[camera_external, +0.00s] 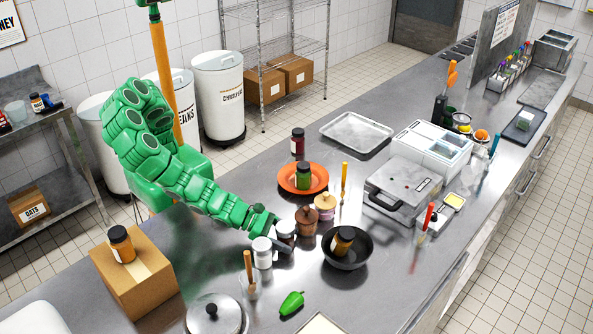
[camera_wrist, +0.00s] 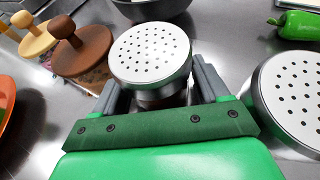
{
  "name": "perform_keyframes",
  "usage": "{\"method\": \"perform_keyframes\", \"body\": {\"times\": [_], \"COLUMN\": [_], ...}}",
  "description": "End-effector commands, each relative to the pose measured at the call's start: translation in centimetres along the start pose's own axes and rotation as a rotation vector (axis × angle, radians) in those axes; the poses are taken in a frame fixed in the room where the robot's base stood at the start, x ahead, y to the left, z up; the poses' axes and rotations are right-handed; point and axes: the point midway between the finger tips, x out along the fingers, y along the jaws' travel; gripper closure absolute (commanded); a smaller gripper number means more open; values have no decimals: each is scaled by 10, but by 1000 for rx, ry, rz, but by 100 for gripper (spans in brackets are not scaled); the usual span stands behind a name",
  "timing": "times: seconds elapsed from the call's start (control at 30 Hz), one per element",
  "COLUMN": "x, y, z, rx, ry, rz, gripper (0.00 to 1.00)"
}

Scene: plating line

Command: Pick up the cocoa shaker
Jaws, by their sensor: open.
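A shaker with a white, perforated lid (camera_wrist: 152,50) stands between my gripper's fingers; its dark contents suggest cocoa, but I read no label. In the external view this dark shaker (camera_external: 286,230) is partly covered by my gripper (camera_external: 284,243). My gripper is open, with one grey finger on each side of the shaker in the wrist view (camera_wrist: 160,88). Whether the fingers touch it I cannot tell. A second, pale shaker with a similar lid (camera_external: 262,252) stands close by; it is at the right edge of the wrist view (camera_wrist: 295,95).
A brown jar with a knobbed lid (camera_external: 307,221) stands close beside the dark shaker, with a tan-lidded jar (camera_external: 325,206) behind. A black pan (camera_external: 362,262) holding an amber jar is to the right. A green pepper (camera_external: 291,303) and a lidded pot (camera_external: 218,316) lie nearer the front.

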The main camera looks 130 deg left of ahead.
Motion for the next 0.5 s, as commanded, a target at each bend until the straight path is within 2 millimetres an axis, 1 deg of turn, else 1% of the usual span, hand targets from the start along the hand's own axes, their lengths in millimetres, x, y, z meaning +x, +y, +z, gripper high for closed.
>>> {"method": "perform_keyframes", "body": {"times": [0.03,0.3,0.33,0.5], "x": [0,0,0,0], "y": [0,0,0,0], "z": [0,0,0,0], "rx": [0,0,0,0], "ry": [0,0,0,1], "rz": [0,0,0,0], "gripper": [26,67,70,70]}}
